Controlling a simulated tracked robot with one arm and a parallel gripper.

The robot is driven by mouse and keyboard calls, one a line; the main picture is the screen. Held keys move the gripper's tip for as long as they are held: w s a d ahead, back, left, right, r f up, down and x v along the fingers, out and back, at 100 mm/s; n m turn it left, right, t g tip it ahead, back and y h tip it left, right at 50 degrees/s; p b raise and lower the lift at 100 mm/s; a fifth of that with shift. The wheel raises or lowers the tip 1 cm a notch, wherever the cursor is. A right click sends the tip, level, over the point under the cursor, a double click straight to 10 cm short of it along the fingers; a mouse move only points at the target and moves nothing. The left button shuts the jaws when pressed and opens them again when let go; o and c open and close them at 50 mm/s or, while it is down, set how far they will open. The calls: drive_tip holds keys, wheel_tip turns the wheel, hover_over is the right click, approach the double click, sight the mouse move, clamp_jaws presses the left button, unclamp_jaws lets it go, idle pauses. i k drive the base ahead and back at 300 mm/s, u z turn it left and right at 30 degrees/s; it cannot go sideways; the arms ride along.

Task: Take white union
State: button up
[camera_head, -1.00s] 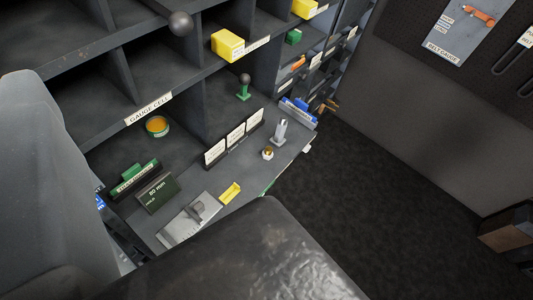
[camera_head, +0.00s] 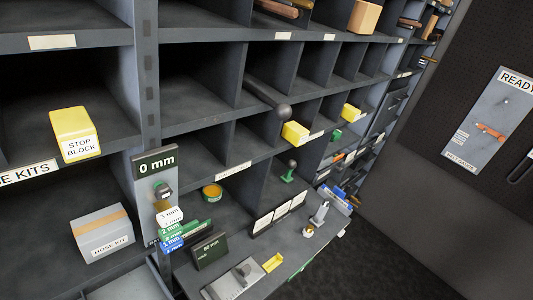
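A small white fitting with a brass-coloured top (camera_head: 308,231) stands on the grey bench ledge, right of the middle. It may be the white union, but it is too small to be sure. A pale grey upright piece (camera_head: 320,213) stands just behind it to the right. My gripper is not in view, so I cannot see its fingers or whether it holds anything.
Dark pigeonholes rise behind the ledge. A dark ball-ended lever (camera_head: 283,112) sticks out. White cards (camera_head: 279,213), a black block (camera_head: 210,252), a grey plate (camera_head: 236,281) and a yellow piece (camera_head: 272,262) crowd the ledge. Dark floor (camera_head: 385,270) is open at right.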

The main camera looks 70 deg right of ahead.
sight(308, 232)
drive_tip(key=u, duration=1.85)
drive_tip(key=k, duration=2.8)
drive_tip(key=z, duration=2.25)
drive_tip(key=i, duration=0.55)
drive_tip(key=z, duration=0.15)
